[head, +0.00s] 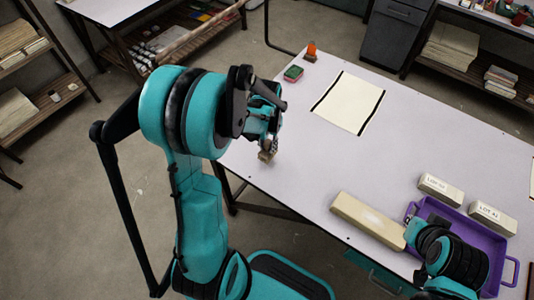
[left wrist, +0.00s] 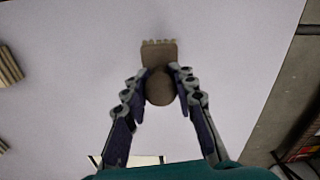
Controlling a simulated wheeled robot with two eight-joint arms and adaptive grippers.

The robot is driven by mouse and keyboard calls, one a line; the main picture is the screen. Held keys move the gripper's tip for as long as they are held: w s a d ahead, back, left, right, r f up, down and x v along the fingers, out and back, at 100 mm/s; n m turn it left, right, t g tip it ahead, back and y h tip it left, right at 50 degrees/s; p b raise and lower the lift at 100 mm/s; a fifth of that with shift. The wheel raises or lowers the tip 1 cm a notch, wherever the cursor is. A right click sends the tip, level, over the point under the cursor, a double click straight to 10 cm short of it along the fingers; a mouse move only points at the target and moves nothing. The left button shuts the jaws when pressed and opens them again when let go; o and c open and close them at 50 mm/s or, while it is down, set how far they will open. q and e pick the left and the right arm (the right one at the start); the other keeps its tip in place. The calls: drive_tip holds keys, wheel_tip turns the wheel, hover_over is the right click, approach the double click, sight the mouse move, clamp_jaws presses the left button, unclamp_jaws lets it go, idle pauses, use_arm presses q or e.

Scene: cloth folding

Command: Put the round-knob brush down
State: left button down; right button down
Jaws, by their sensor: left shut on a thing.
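The round-knob brush (head: 267,155) is in my left gripper (head: 265,143), over the left edge area of the pale table (head: 300,160). In the left wrist view, the brush's brown round knob (left wrist: 160,90) sits between the two fingertips of my left gripper (left wrist: 160,80), which are shut on it. Its wider block with pale bristle tips points to the top of that view. I cannot tell whether the brush touches the table. My right gripper (head: 416,232) is by the purple tray at the lower right, mostly hidden by its arm; its jaws cannot be made out.
A cream sheet with two black bars (head: 348,102) lies mid-table. The table between brush and sheet is clear.

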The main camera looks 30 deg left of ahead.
sight(267, 151)
use_arm(q)
drive_tip(key=shift+f+b, duration=1)
drive_tip(key=shift+f, duration=1)
drive_tip(key=shift+f, duration=0.1)
drive_tip(key=c, duration=1.2)
unclamp_jaws()
